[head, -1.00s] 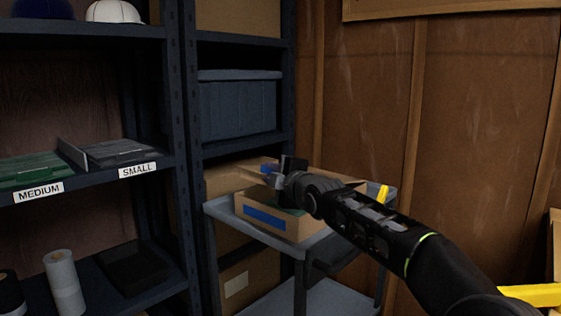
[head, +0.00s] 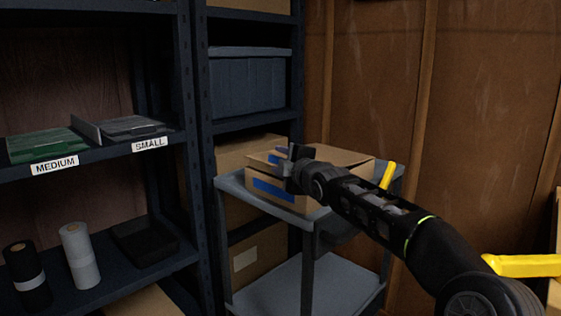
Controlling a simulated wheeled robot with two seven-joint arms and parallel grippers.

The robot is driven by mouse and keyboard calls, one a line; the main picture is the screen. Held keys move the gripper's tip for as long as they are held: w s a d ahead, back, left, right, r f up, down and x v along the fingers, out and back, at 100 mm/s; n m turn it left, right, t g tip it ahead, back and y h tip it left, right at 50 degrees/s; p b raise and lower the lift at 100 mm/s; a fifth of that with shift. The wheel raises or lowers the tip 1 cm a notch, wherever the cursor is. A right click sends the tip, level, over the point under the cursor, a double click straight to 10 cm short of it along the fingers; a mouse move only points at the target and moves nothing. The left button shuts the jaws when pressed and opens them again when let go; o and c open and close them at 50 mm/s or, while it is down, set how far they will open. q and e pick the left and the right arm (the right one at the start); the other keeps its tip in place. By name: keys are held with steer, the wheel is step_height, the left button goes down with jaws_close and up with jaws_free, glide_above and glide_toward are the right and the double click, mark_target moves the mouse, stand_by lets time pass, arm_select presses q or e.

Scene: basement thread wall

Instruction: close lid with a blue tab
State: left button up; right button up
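A cardboard box (head: 307,204) with a blue strip (head: 272,190) on its front sits on the top shelf of a grey cart (head: 229,185). Its cardboard lid (head: 342,157) lies over the top, looking nearly level. A small blue tab (head: 273,158) shows at the lid's left front, partly beside my gripper. My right gripper (head: 292,166) is at the lid's front edge, close to the tab. It hides part of the lid and box front, and its finger opening is not clear. My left gripper is not in view.
A dark shelving unit (head: 186,90) stands at left, with MEDIUM and SMALL labelled shelf spaces, rolls (head: 80,255) and a grey bin (head: 247,84). The cart has a yellow handle (head: 388,175) at right. A brown panelled wall (head: 480,100) is behind.

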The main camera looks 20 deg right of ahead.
steer(key=shift+r, duration=0.1)
steer(key=shift+s+r, duration=0.1)
steer(key=shift+s, duration=0.45)
steer(key=s+p, duration=0.2)
steer(key=s, duration=0.4)
steer(key=shift+s+d+r, duration=0.2)
steer(key=shift+s+d, duration=0.1)
steer(key=shift+d, duration=0.05)
